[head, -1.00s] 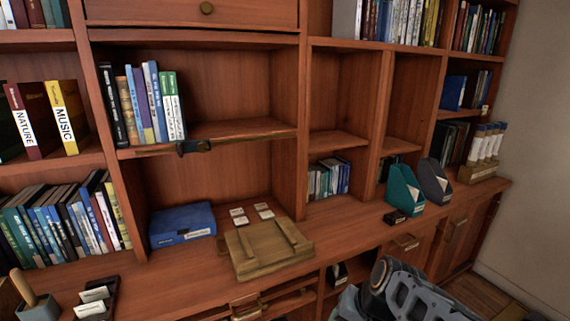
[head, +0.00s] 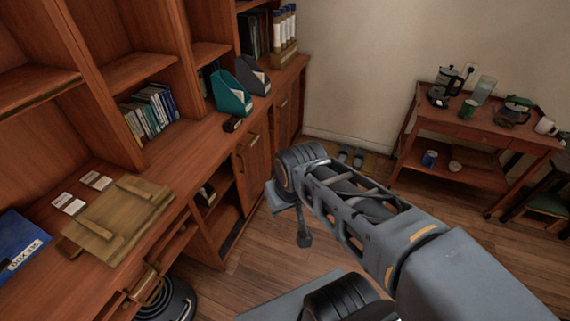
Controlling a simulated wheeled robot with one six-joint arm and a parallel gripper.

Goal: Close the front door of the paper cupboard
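Low wooden cupboards run along the base of the bookcase in the head view. One door (head: 252,165) with a brass handle (head: 253,140) stands right of an open-fronted compartment (head: 214,212). A second door (head: 285,116) is farther along. I cannot tell which of these is the paper cupboard, or whether the nearer door is fully shut. My arm reaches in from the lower right. My gripper (head: 304,232) hangs over the floor, right of the doors and apart from them. Its fingers are too small and partly hidden to read.
The counter holds a wooden tray (head: 118,220), a blue box (head: 20,243), and teal (head: 231,94) and grey (head: 252,76) file holders. A black round object (head: 168,300) is low at the bookcase. A trolley (head: 470,138) stands by the far wall. The floor (head: 240,270) between is clear.

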